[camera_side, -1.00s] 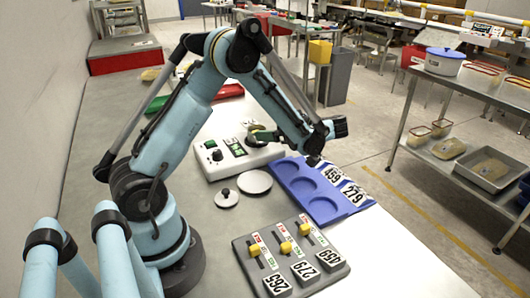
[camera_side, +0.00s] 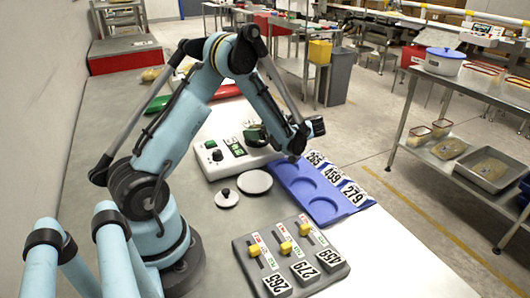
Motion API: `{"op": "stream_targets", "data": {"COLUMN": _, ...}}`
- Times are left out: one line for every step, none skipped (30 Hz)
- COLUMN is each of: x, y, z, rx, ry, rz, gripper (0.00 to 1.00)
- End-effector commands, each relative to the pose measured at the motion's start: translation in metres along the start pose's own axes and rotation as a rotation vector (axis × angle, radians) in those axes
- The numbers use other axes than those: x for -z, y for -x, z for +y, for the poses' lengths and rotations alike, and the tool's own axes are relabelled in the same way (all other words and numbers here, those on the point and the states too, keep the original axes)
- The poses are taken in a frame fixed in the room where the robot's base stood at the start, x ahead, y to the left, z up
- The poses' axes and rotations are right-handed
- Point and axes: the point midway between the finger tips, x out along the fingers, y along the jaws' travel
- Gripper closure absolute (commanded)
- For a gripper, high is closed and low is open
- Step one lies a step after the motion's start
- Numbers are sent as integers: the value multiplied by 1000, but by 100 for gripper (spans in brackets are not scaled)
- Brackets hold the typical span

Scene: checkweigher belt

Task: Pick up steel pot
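A small round metallic pot (camera_side: 253,138), probably the steel pot, sits on the white console with green displays (camera_side: 217,165). My arm link partly covers the pot, so its shape and contents are unclear. My gripper (camera_side: 294,157) is at the end of the arm, right of the pot, over the back left edge of the blue tray (camera_side: 318,208). The gripper is small and dark here, and its fingers cannot be made out. I see nothing clearly held in it. The tray has round recesses, which look empty, and labels 265, 459 and 279.
A small lid with a dark knob (camera_side: 227,198) and a pale round plate (camera_side: 255,182) lie in front of the console. A grey panel with yellow sliders (camera_side: 291,256) stands at the front. Red (camera_side: 228,91) and green (camera_side: 158,104) items lie behind. The table's right front is clear.

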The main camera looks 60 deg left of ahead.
Motion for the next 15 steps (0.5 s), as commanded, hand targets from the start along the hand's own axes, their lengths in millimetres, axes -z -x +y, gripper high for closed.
{"op": "stream_targets", "data": {"x": 0, "y": 0, "z": 0, "rx": -2, "ry": 0, "rz": -1, "gripper": 36}}
{"op": "stream_targets", "data": {"x": 0, "y": 0, "z": 0, "rx": -2, "ry": 0, "rz": -1, "gripper": 41}}
{"op": "stream_targets", "data": {"x": 0, "y": 0, "z": 0, "rx": -2, "ry": 0, "rz": -1, "gripper": 47}}
{"op": "stream_targets", "data": {"x": 0, "y": 0, "z": 1, "rx": -3, "ry": 1, "rz": -1, "gripper": 52}}
{"op": "stream_targets", "data": {"x": 0, "y": 0, "z": 1, "rx": -3, "ry": 1, "rz": -1, "gripper": 56}}
{"op": "stream_targets", "data": {"x": 0, "y": 0, "z": 1, "rx": -3, "ry": 1, "rz": -2, "gripper": 62}}
{"op": "stream_targets", "data": {"x": 0, "y": 0, "z": 1, "rx": -3, "ry": 1, "rz": -2, "gripper": 67}}
{"op": "stream_targets", "data": {"x": 0, "y": 0, "z": 1, "rx": -4, "ry": 1, "rz": -1, "gripper": 69}}
{"op": "stream_targets", "data": {"x": 0, "y": 0, "z": 1, "rx": -4, "ry": 1, "rz": -1, "gripper": 75}}
{"op": "stream_targets", "data": {"x": 0, "y": 0, "z": 1, "rx": -4, "ry": 1, "rz": -2, "gripper": 75}}
{"op": "stream_targets", "data": {"x": 0, "y": 0, "z": 1, "rx": -4, "ry": 1, "rz": -2, "gripper": 75}}
{"op": "stream_targets", "data": {"x": -1, "y": 0, "z": 1, "rx": -4, "ry": 1, "rz": -2, "gripper": 75}}
{"op": "stream_targets", "data": {"x": -1, "y": 0, "z": 1, "rx": -4, "ry": 1, "rz": -3, "gripper": 75}}
{"op": "stream_targets", "data": {"x": -1, "y": 0, "z": 1, "rx": -4, "ry": 1, "rz": -3, "gripper": 75}}
{"op": "stream_targets", "data": {"x": 0, "y": 1, "z": 1, "rx": -4, "ry": 1, "rz": -3, "gripper": 75}}
